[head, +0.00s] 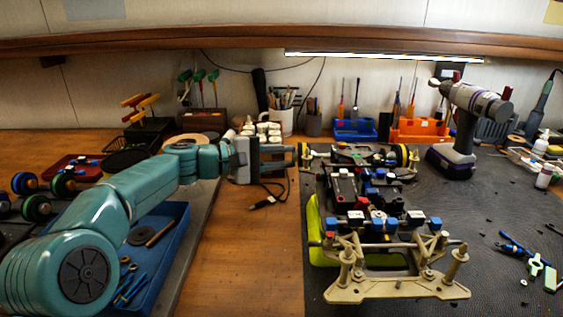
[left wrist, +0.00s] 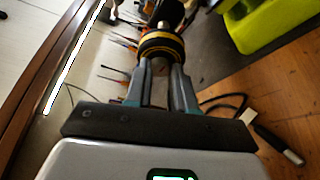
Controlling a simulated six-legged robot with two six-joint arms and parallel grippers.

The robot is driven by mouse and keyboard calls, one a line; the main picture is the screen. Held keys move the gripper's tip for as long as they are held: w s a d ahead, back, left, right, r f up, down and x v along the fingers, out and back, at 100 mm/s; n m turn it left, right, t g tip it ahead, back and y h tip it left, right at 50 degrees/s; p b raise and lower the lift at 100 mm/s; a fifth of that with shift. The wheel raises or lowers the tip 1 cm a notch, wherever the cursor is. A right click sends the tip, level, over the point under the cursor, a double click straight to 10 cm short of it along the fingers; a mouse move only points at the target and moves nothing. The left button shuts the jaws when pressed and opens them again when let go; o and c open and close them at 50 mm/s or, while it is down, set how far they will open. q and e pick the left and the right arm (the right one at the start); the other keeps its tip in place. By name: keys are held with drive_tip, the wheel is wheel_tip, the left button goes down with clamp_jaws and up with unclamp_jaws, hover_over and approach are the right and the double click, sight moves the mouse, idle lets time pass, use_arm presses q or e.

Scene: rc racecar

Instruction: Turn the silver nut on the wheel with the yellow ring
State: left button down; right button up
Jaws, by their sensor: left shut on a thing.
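The rc car chassis (head: 372,190) stands on the dark mat with a tan stand part in front. The wheel with the yellow ring (left wrist: 162,47) is on its axle at the tips of my left gripper in the left wrist view. In the head view this wheel (head: 305,153) is seen nearly edge-on at the chassis's far left corner. My left gripper (head: 296,158) reaches it from the left, with its fingers (left wrist: 160,72) shut at the wheel's hub. The silver nut is hidden between the fingertips. My right gripper is not in view.
A blue tray (head: 165,255) with tools lies at the left, near loose wheels (head: 38,207). A yellow-green body shell (head: 318,235) lies beside the chassis. A drill (head: 462,125) stands at the back right. A black cable (head: 268,200) lies on the bare wood below my gripper.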

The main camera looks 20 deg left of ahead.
use_arm(q)
drive_tip(key=c, duration=0.9)
unclamp_jaws()
drive_tip(key=v, duration=1.6)
drive_tip(key=shift+a, duration=0.15)
